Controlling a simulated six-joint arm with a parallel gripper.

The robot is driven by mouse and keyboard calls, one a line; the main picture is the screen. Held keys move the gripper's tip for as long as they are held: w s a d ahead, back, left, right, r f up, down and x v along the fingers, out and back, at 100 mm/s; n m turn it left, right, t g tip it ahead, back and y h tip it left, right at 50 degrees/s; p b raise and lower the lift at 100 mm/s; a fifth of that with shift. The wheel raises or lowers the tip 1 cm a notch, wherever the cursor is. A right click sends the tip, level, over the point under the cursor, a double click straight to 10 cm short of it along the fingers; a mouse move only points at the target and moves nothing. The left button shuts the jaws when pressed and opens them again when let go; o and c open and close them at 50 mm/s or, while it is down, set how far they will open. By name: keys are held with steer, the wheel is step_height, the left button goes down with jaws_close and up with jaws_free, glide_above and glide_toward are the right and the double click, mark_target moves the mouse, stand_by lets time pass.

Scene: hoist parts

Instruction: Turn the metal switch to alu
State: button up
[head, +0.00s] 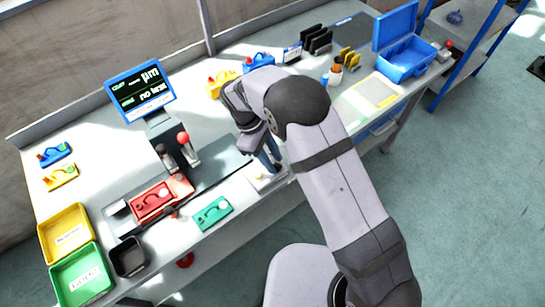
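A small white-grey box (264,179) sits at the front edge of the bench, right of the dark rail. It may be the metal switch, but its markings and setting are too small to read. My gripper (268,162) points down at this box from just above it. The gripper and wrist hide part of the box. I cannot tell whether the fingers touch it, or whether they are open or shut. A screen (141,91) stands at the back left of the bench, its text looking mirrored or upside down.
A red fixture (160,197) and levers with a red knob (184,138) stand left of the gripper. A green part (212,213) lies near the front edge. Yellow (66,233) and green (82,276) bins stand at left, a blue open case (404,58) at right.

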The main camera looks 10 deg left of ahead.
jaws_close()
steer(key=shift+w+m, duration=0.1)
steer(key=shift+m, duration=0.4)
steer(key=m+g, duration=0.1)
steer(key=m, duration=0.1)
steer(key=m+y, duration=0.1)
steer(key=m, duration=0.1)
steer(key=shift+w+d+m+g, duration=0.2)
steer(key=shift+m+g, duration=0.1)
steer(key=shift+g, duration=0.1)
steer(key=m+y, duration=0.1)
steer(key=m, duration=0.2)
steer(key=m+g+y, duration=0.1)
steer(key=m, duration=0.2)
steer(key=shift+w+d, duration=0.15)
steer(key=shift+w, duration=0.05)
steer(key=shift+m, duration=0.3)
